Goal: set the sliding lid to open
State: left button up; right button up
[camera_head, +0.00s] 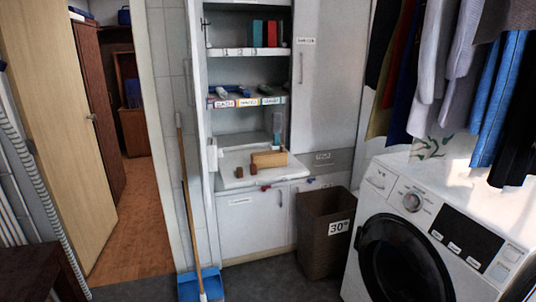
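A light wooden box or block (270,158) sits on the white counter (228,181) of the cabinet nook in the middle of the view. It may be the thing with the sliding lid, but it is too small to tell a lid or its position. Two small brown wooden pieces (239,172) lie in front and to its left, apart from each other. Neither of my grippers shows in the view.
Labelled shelves (247,102) hang above the counter, with a tall cabinet door (323,80) at right. A brown bin (323,230) marked 30 and a washing machine (420,230) stand at right. A broom with a blue dustpan (201,286) stands left of the cabinet.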

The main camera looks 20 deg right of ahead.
aim_at(281, 151)
jog(key=i+l, duration=0.1)
jog(key=i, duration=0.3)
jog(key=i+l+u, duration=0.1)
jog(key=i, duration=0.3)
jog(key=i+l, duration=0.15)
jog(key=i, duration=0.25)
